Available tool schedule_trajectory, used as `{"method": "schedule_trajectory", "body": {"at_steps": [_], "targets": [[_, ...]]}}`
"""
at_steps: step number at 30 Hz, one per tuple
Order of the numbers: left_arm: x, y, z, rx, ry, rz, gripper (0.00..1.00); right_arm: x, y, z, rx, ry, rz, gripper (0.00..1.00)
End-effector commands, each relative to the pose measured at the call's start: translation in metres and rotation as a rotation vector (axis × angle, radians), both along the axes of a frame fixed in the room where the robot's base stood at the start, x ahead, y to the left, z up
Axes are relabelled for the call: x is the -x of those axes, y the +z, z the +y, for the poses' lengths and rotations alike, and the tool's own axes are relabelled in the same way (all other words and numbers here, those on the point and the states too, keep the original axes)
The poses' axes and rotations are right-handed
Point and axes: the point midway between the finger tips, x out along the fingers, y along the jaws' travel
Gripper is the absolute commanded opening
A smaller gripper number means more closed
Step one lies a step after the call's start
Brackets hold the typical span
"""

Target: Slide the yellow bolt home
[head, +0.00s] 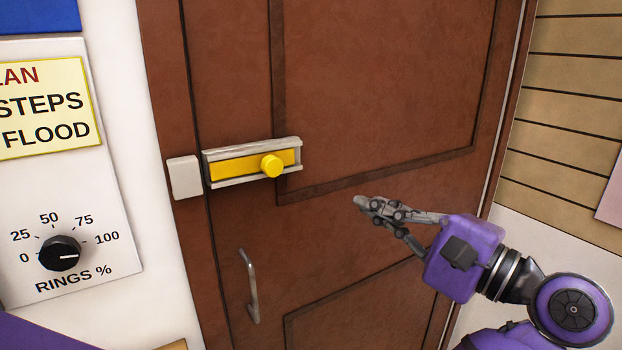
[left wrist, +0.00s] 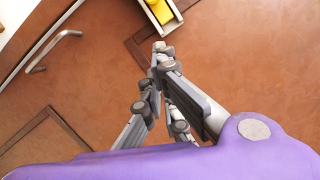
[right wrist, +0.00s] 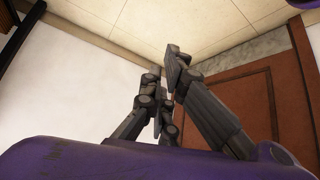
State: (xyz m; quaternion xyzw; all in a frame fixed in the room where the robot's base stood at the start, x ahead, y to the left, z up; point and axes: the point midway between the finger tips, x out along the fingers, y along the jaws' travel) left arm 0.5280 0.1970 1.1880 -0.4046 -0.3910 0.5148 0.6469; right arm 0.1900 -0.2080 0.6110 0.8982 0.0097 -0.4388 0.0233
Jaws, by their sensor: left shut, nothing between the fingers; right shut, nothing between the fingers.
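The yellow bolt (head: 229,167) lies in a pale metal housing (head: 252,179) on the brown door. Its round yellow knob (head: 272,166) stands out right of the housing's middle. A whitish block (head: 184,177) sits on the frame just left of the housing, and no yellow shows in the gap between them. My left gripper (head: 362,203) is shut and empty in front of the door, right of and a little below the knob, apart from it. In the left wrist view the yellow knob (left wrist: 158,12) is cut by the top edge. My right gripper (right wrist: 170,62) is shut and empty, facing wall and ceiling.
A metal pull handle (head: 249,286) stands out from the door below the bolt. Left of the door are a black dial (head: 60,253) and a yellow sign (head: 45,107). A panelled wall (head: 570,130) is at right. The door surface between knob and left gripper is clear.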

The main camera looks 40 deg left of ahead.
Motion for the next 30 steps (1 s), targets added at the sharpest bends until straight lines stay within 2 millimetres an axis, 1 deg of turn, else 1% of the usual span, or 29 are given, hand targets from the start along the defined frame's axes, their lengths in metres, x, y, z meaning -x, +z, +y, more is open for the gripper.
{"method": "schedule_trajectory", "body": {"at_steps": [3, 8, 11, 14, 24, 26, 27, 30], "targets": [[0.0, 0.0, 0.0, -0.001, 0.001, 0.001, 0.0, 0.004, -0.002, -0.001, 0.001, -0.001, 0.008, 0.0], [0.0, 0.001, 0.001, -0.003, 0.001, 0.001, 0.0, 0.003, -0.001, 0.0, 0.0, -0.001, 0.006, 0.0], [-0.001, 0.002, 0.008, -0.004, 0.003, 0.001, 0.0, 0.0, 0.002, 0.0, -0.001, -0.001, 0.001, 0.0], [-0.002, 0.006, 0.021, -0.005, 0.004, -0.001, 0.0, -0.003, 0.008, 0.0, -0.001, -0.003, -0.007, 0.0], [-0.014, 0.016, 0.092, -0.007, 0.005, -0.003, 0.0, -0.017, 0.036, 0.001, -0.008, -0.01, -0.044, 0.0], [-0.015, 0.016, 0.103, -0.007, 0.005, -0.002, 0.0, -0.018, 0.04, 0.001, -0.01, -0.011, -0.049, 0.0], [-0.007, 0.021, 0.104, -0.006, 0.003, -0.004, 0.0, -0.021, 0.046, 0.0, -0.01, -0.013, -0.056, 0.0], [0.005, 0.026, 0.108, -0.006, 0.001, -0.004, 0.0, -0.024, 0.055, 0.0, -0.012, -0.015, -0.066, 0.0]]}}
